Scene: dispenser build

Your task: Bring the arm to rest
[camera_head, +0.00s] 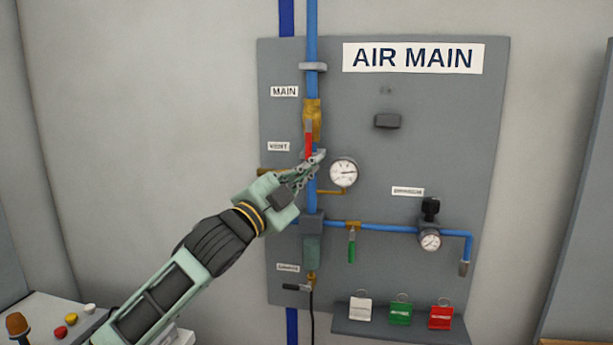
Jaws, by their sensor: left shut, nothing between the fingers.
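My left gripper (314,162) is shut and empty. It is in front of the grey AIR MAIN panel (450,130), next to the blue vertical pipe and left of the round gauge (343,172). Just above the fingers is a red lever (308,145) on the brass main valve (312,115); the lever points down along the pipe. I cannot tell whether the fingertips touch the lever. The gripper hides part of the pipe and part of a brass fitting at the VENT label. My right gripper is not in view.
A green-handled valve (351,246) and a regulator with a gauge (430,238) sit on the horizontal blue pipe. White, green and red tags (400,311) stand on a shelf at the bottom. A console with buttons (70,319) is at lower left. The wall left is clear.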

